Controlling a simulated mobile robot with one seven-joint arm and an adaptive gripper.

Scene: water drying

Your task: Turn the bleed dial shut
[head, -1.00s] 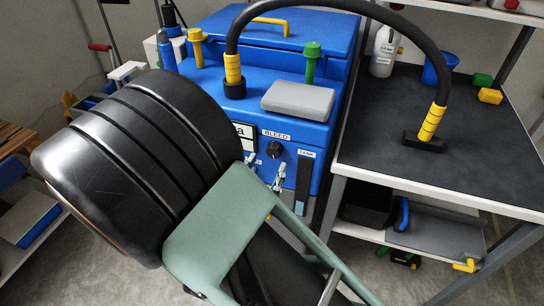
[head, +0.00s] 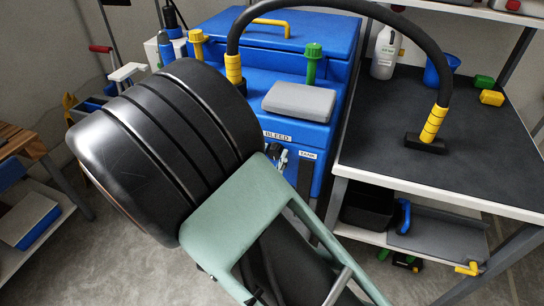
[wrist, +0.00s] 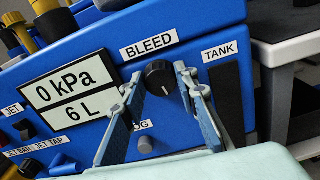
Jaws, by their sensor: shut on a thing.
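The bleed dial (wrist: 159,77) is a round black knob on the blue machine (wrist: 75,45), under the BLEED label. A small pale mark shows on its lower right. My gripper (wrist: 158,76) has one blue-grey finger on each side of the dial and is shut on it. Finger contact is hard to make out in the wrist view. In the head view my dark arm link covers the dial, and a bit of my gripper (head: 282,155) shows below the BLEED label (head: 277,136). The display (wrist: 72,90) reads 0 kPa and 6 L.
A grey knob (wrist: 145,145) sits below the dial. A dark vertical strip (wrist: 227,100) under the TANK label stands to the right. A black hose (head: 345,10) arches from the machine to the bench (head: 400,130). A grey box (head: 298,101) lies on the machine.

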